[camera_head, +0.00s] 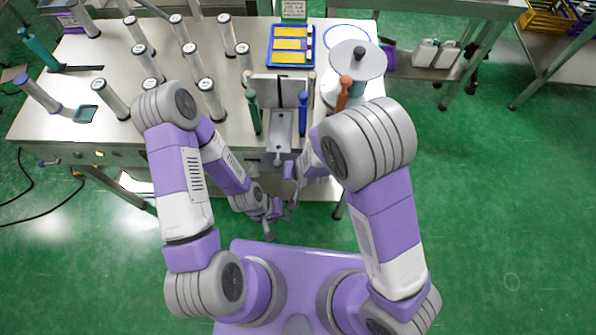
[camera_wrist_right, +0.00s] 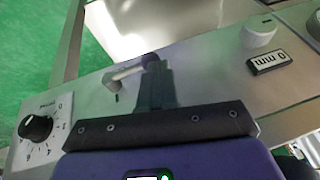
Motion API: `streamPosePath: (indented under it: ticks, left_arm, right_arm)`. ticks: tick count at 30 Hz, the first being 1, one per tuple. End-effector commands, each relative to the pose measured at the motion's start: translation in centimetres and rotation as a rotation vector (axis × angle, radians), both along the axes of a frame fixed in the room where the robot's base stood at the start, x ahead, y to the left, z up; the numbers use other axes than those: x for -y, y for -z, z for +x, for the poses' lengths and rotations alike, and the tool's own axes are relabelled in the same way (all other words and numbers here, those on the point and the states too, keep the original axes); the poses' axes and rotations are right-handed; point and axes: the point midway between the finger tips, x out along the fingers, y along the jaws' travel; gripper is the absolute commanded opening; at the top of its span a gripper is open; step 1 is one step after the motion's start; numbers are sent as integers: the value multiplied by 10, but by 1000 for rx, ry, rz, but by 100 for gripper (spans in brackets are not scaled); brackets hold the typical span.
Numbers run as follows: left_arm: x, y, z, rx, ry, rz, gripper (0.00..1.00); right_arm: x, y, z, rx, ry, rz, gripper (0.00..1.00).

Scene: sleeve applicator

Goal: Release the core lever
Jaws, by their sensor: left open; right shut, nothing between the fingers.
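The sleeve applicator (camera_head: 281,128) stands at the front middle of the table, between a green handle (camera_head: 254,112) and a blue handle (camera_head: 303,112). In the right wrist view, a small pale lever (camera_wrist_right: 128,72) juts from its grey metal front panel. I take this as the core lever. My right gripper (camera_wrist_right: 154,78) is shut and empty, its dark fingertips overlapping the lever's right end; I cannot tell whether they touch. My left gripper (camera_head: 269,222) is open and empty, low in front of the table. My right gripper is small and partly hidden in the head view.
A black dial (camera_wrist_right: 36,127) and a white knob (camera_wrist_right: 259,34) flank the lever on the panel. Several upright spools (camera_head: 201,92) fill the table's left half. A blue tray (camera_head: 291,45) and a round disc stand (camera_head: 358,60) stand behind and right of the applicator.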

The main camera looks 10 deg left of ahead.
Motion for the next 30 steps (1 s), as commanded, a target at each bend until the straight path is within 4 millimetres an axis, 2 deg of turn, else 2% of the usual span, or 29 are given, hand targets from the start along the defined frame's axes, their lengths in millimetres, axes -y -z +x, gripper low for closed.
streamPosePath:
  ticks: [5, 10, 15, 21, 24, 30]
  left_arm:
    - [0, -15, 0, 0, 0, 0, 43]
    - [0, -39, 0, 0, 0, 0, 43]
    - [0, -55, 0, 0, 1, 0, 43]
    - [0, -71, 0, 0, 0, 0, 43]
    - [0, -76, 0, 0, 0, 0, 43]
    - [0, -78, 0, 0, 0, 0, 43]
  right_arm:
    - [2, -18, -2, 0, -2, 0, 0]
    - [6, -44, -5, 0, -7, 2, 0]
    - [-2, -82, -21, 3, -12, 2, 0]
    - [-6, -115, -36, 1, -11, 1, 0]
    - [-7, -124, -41, 0, -8, 1, 0]
    - [-8, -129, -44, -2, -7, 1, 0]
